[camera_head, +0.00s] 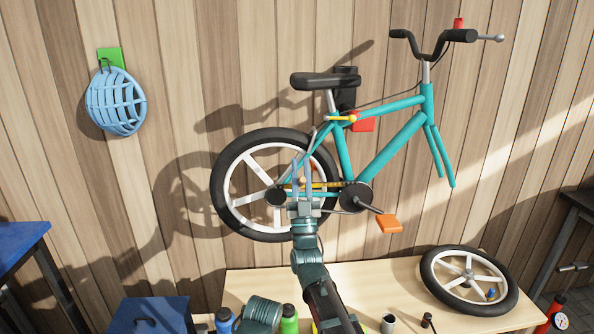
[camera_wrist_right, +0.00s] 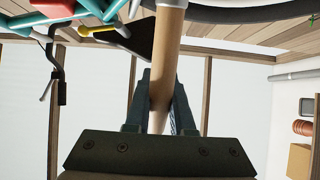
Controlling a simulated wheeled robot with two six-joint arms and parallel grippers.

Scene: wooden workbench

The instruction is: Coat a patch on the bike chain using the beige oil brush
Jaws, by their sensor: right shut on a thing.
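The teal bike (camera_head: 385,147) is held up at the wooden wall, its rear wheel (camera_head: 224,190) on the left. Its chain (camera_head: 337,184) runs between the rear hub and the dark crank disc (camera_head: 356,195), with a yellowish upper run. My right gripper (camera_head: 303,178) is raised in front of the rear wheel, near the left end of the chain. It is shut on the beige handle of the oil brush (camera_wrist_right: 166,60), which shows between both fingers (camera_wrist_right: 160,108) in the right wrist view. The brush tip is out of that view, and I cannot tell whether it touches the chain.
An orange pedal (camera_head: 389,223) sticks out right of my gripper. A loose wheel (camera_head: 427,282) lies on the workbench (camera_head: 385,275). A green bottle (camera_head: 289,320) and a blue bottle (camera_head: 224,321) stand at the front. A blue helmet (camera_head: 116,102) hangs on the wall.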

